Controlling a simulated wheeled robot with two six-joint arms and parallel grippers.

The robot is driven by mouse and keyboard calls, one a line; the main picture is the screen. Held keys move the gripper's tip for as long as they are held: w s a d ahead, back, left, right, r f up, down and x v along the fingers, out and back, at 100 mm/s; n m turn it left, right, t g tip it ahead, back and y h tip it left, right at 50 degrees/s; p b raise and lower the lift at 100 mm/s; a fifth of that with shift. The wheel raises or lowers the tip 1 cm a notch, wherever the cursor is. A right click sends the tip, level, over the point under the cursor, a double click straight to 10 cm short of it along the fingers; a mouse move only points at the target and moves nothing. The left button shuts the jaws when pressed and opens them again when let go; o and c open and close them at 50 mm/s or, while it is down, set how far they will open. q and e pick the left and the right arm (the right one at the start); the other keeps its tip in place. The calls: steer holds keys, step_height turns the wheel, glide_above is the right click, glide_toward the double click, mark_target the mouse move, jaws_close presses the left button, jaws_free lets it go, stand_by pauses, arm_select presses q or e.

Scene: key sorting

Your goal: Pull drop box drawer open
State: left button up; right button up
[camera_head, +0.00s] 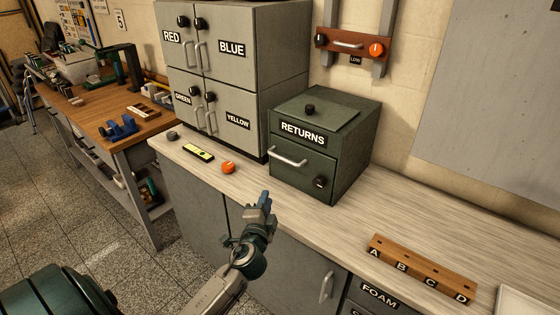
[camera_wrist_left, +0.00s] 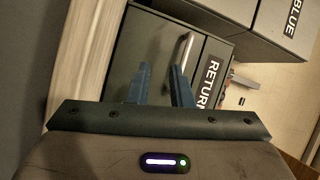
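The drop box (camera_head: 352,125) is a dark green box labelled RETURNS, standing on the counter. Its front drawer (camera_head: 296,178) looks closed and has a pale bar handle (camera_head: 288,157) and a dark knob (camera_head: 319,182). The box also shows, turned on its side, in the left wrist view, with the drawer front (camera_wrist_left: 150,48) and the handle (camera_wrist_left: 185,50). My left gripper (camera_head: 265,198) is in front of and below the drawer, apart from the handle. Its two blue fingers (camera_wrist_left: 158,82) are spread, with nothing held; the handle appears beyond the right-hand fingertip. My right gripper is not in view.
A grey cabinet (camera_head: 262,50) with colour-labelled doors stands left of the box. An orange knob (camera_head: 228,167) and a green-yellow device (camera_head: 198,152) lie on the counter (camera_head: 405,205). A lettered wooden block (camera_head: 420,270) lies at the right. Counter between box and block is clear.

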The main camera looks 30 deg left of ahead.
mark_target(284, 160)
arm_select(q)
steer(key=w+r+m, duration=0.1)
steer(key=w+r, duration=0.1)
steer(key=w, duration=0.2)
steer(key=w+a+r+m+t+p, duration=0.1)
steer(key=w+r, duration=0.1)
steer(key=w, duration=0.2)
steer(key=w+a+r+m+t+h+p, duration=0.1)
steer(key=w+r, duration=0.1)
steer(key=w, duration=0.3)
steer(key=shift+a, duration=0.2)
steer(key=shift+w, duration=0.1)
steer(key=c, duration=0.3)
jaws_close()
